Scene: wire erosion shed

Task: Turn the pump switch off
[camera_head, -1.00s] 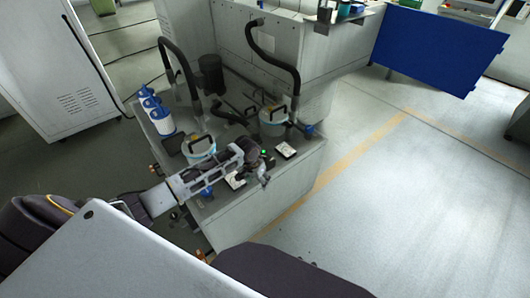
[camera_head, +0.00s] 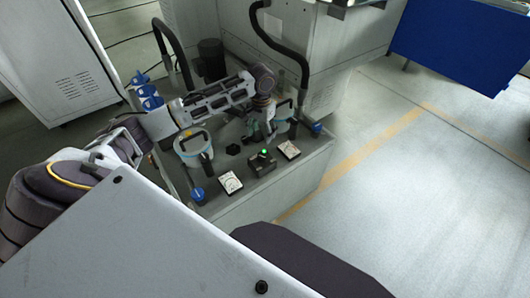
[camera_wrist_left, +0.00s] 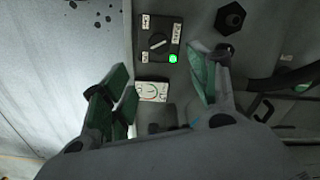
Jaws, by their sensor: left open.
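The pump switch (camera_head: 262,164) is a small black box with a lit green lamp on the top of the low grey pump cabinet (camera_head: 262,203). In the left wrist view the switch (camera_wrist_left: 157,42) shows a rotary knob, white labels and the green lamp; the knob sits slanted, and the labels are too small to read. My left gripper (camera_head: 259,134) is open and empty, above the cabinet top and just behind the switch in the head view. Its green-padded fingers (camera_wrist_left: 160,82) are apart, and the switch shows beyond them, untouched. My right gripper is out of view.
Square white gauges (camera_head: 230,182) (camera_head: 288,149) flank the switch. A black hexagonal fitting (camera_head: 233,149) and a pale-blue filter housing with a handle (camera_head: 193,150) stand nearby. Black hoses (camera_head: 290,42) rise behind. The floor to the right (camera_head: 430,200) is clear.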

